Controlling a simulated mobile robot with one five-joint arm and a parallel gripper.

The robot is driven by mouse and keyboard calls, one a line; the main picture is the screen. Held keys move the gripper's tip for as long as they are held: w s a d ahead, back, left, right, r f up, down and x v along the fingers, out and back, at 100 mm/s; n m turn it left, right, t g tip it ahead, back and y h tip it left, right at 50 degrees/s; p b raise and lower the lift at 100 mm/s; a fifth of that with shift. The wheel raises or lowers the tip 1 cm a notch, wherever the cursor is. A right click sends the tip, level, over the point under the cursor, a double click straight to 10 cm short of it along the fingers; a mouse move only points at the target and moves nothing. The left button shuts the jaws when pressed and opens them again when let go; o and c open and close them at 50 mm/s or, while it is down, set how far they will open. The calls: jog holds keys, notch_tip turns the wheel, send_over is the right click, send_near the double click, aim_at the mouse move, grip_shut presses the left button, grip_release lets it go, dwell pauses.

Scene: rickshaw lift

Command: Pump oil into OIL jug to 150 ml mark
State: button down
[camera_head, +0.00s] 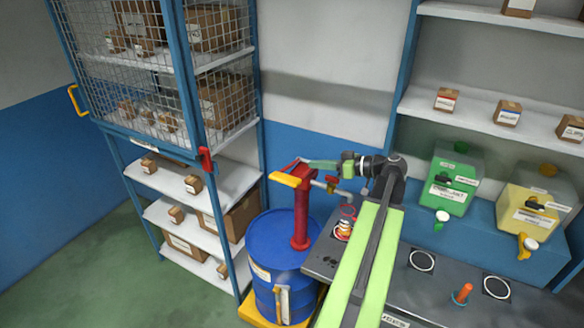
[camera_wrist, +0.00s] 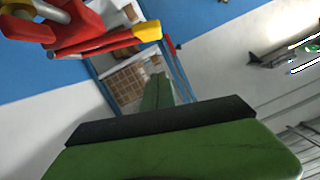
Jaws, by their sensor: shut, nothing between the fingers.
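The red hand pump (camera_head: 300,218) stands upright on the blue drum (camera_head: 272,255). Its red lever has a yellow grip (camera_head: 285,180) at the left end. A grey spout (camera_head: 335,189) sticks out to the right. Below it, a small jug (camera_head: 344,229) with red and yellow marks stands on the grey counter; its fill level is too small to read. My gripper (camera_head: 312,164) is shut and empty, pointing left beside the pump top; contact cannot be told. In the wrist view, my gripper's green fingers (camera_wrist: 157,92) are together, with the yellow lever grip (camera_wrist: 147,31) beyond, upper left.
A blue shelf with a mesh cage (camera_head: 150,60) and boxes stands left of the drum. Green (camera_head: 448,182) and yellow (camera_head: 536,207) dispensers stand on a blue ledge at right. An orange peg (camera_head: 463,293) stands on the counter. Floor at lower left is clear.

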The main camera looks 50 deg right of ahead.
jog(key=shift+s+d, duration=0.35)
jog(key=shift+w+a, duration=0.1)
jog(key=b, duration=0.3)
send_over(292, 179)
jog(key=d, duration=0.1)
notch_tip(292, 179, down, 3)
jog(key=shift+d+r, duration=0.1)
jog(key=shift+r, duration=0.1)
jog(key=f+b, duration=0.2)
jog(key=f, duration=0.1)
jog(key=shift+w+a+b, duration=0.15)
jog(key=shift+a+b, duration=0.15)
jog(key=shift+a, duration=0.05)
jog(key=shift+a+f+b, duration=0.1)
jog(key=shift+f+b, duration=0.25)
jog(key=shift+b, duration=0.05)
